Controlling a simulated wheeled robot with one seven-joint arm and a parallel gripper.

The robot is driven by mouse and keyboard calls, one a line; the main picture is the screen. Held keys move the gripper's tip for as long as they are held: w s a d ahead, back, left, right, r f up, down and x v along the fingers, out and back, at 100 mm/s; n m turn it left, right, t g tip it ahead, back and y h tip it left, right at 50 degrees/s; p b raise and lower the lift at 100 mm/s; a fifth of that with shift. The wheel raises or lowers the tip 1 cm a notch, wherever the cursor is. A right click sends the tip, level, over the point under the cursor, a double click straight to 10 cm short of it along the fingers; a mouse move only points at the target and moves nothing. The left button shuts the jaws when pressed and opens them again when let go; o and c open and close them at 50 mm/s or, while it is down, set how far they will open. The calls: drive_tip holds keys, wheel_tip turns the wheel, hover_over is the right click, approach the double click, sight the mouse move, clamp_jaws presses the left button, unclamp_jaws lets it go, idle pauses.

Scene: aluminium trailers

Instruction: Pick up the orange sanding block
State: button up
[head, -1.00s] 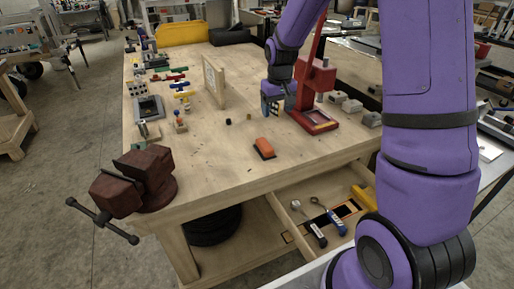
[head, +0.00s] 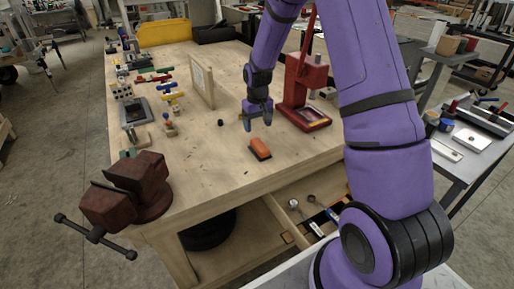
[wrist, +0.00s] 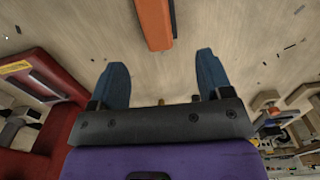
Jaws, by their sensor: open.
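The orange sanding block (head: 260,148) lies on the wooden workbench (head: 215,150), near its front edge, with a dark underside. My gripper (head: 256,126) is open and empty above the bench, just behind the block in the head view. In the wrist view the block (wrist: 154,22) shows at the top centre, cut off by the frame edge. It lies beyond the two blue fingertips of my gripper (wrist: 160,68), roughly in line with the gap between them. The fingers are apart from the block.
A red press (head: 303,85) stands right of my gripper, and its base also shows in the wrist view (wrist: 65,120). A dark red vise (head: 130,192) sits at the front left corner. An upright wooden board (head: 202,80) stands behind. An open drawer (head: 300,215) holds tools.

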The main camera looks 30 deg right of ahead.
sight(259, 143)
wheel_tip(259, 143, down, 5)
drive_tip(key=shift+s+d+f, duration=0.1)
drive_tip(key=shift+d+f, duration=0.05)
drive_tip(key=shift+f, duration=1.2)
drive_tip(key=shift+s+d+f, duration=0.1)
drive_tip(key=shift+f, duration=1.2)
drive_tip(key=c, duration=0.7)
